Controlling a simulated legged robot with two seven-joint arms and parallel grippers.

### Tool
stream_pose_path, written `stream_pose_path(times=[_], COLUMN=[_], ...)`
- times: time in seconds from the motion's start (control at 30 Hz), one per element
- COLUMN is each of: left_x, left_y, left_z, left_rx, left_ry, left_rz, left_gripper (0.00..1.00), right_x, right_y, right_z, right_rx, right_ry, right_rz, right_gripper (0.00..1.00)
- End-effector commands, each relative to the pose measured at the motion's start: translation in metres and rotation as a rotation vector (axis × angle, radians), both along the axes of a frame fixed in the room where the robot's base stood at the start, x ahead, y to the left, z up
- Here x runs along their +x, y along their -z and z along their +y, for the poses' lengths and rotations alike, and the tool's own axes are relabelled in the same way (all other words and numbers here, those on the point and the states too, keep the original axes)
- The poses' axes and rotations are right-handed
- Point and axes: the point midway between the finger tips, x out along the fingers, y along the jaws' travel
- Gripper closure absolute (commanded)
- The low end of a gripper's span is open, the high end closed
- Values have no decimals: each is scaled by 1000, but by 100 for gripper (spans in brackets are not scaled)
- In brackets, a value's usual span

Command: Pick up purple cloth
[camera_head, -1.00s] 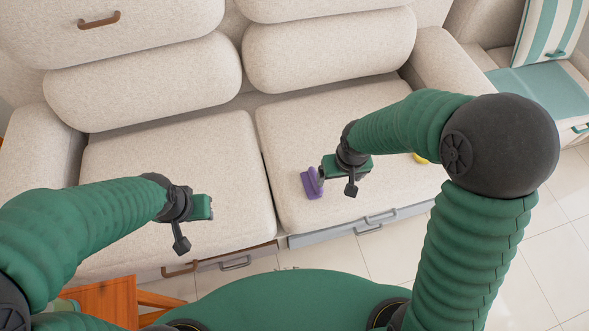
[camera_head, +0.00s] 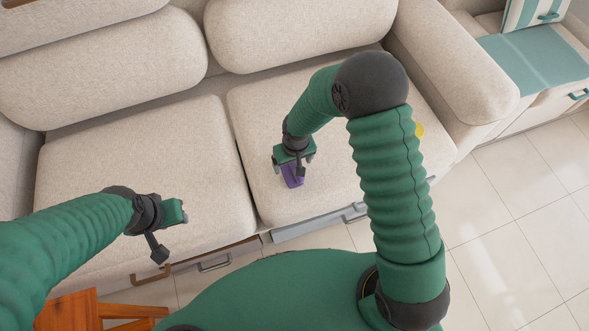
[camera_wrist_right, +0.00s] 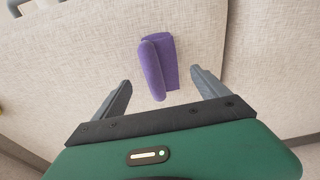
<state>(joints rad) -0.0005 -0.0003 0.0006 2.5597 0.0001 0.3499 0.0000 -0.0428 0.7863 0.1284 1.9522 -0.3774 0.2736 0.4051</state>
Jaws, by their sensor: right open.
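The purple cloth (camera_head: 292,176) is a small folded piece on the right seat cushion of the beige sofa. In the head view my right gripper (camera_head: 293,160) is right above it and hides part of it. In the right wrist view the cloth (camera_wrist_right: 158,66) lies ahead of and between the two open grey fingers of my right gripper (camera_wrist_right: 158,92), apart from both. My left gripper (camera_head: 178,212) is over the left seat cushion, away from the cloth; its fingers are too small to judge.
The sofa's right seat cushion (camera_head: 250,118) is mostly clear. A yellow object (camera_head: 419,131) shows beside my right arm. The right armrest (camera_head: 450,65) rises beyond it. A wooden stool (camera_head: 75,310) stands at the lower left. Tiled floor (camera_head: 525,205) is free on the right.

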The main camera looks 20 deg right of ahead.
Motion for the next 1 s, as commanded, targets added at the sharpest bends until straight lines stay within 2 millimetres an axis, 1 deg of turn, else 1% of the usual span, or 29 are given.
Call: stream_pose_path(times=[0.03,0.1,0.2,0.4,0.47,0.9,1.0], left_x=[0,0,0,0,0,0,0], left_y=[11,20,24,22,22,22,22], left_z=[0,0,1,1,0,1,0], left_rx=[0,0,0,0,0,0,0], left_ry=[-1,-1,-1,-1,-1,-1,-1], left_rz=[0,1,1,1,1,1,1], left_gripper=[64,64,64,64,64,64,64], right_x=[3,7,9,9,9,9,9], right_y=[15,29,42,40,40,40,40], right_z=[1,2,1,0,0,1,1], right_rx=[0,0,1,3,2,2,2], right_ry=[-1,0,-1,0,0,-1,0], right_rz=[1,2,3,0,1,1,0], right_gripper=[15,15,15,15,22,80,81])
